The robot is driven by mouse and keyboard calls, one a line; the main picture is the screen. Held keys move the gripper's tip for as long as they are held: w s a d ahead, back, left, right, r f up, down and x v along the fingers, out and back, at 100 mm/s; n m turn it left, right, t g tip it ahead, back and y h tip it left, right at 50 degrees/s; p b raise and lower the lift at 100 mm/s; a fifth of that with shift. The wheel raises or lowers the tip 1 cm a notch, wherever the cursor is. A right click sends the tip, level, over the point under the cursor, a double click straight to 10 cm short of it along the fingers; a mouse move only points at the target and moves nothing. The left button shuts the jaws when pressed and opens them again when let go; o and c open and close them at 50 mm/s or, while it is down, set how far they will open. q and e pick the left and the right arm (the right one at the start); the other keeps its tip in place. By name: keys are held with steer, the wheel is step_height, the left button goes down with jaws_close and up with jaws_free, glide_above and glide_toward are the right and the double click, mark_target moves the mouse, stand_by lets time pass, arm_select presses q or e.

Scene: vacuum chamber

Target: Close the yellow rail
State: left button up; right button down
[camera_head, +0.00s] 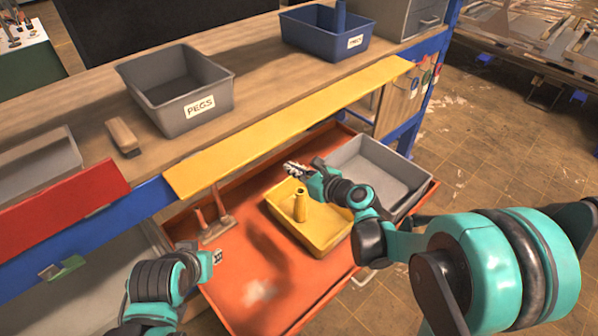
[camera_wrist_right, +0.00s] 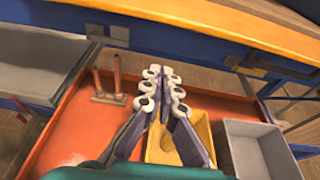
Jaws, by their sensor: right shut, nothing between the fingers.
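The yellow rail (camera_head: 285,128) is a long flat strip along the bench's front edge, above the open orange drawer (camera_head: 262,290). It also runs across the top of the right wrist view (camera_wrist_right: 225,27). My right gripper (camera_head: 296,169) is shut and empty, over the drawer, in front of and below the rail and apart from it. Its fingers (camera_wrist_right: 165,78) point towards the bench front in the right wrist view. My left gripper (camera_head: 217,257) is over the drawer's left part, mostly hidden behind its own wrist; its jaw state is unclear.
The drawer holds a yellow bin (camera_head: 325,240) with a yellow peg, a grey bin (camera_head: 382,172) and a brown two-post piece (camera_head: 215,225). A red rail (camera_head: 60,207) is left of the yellow one. A grey pegs bin (camera_head: 175,92), blue bin (camera_head: 322,36) and brush (camera_head: 122,136) stand on the bench.

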steer(key=w+a, duration=0.1)
steer(key=w+a+r+b, duration=0.1)
steer(key=w+a+r, duration=0.1)
steer(key=shift+w+r, duration=0.25)
steer(key=shift+w, duration=0.15)
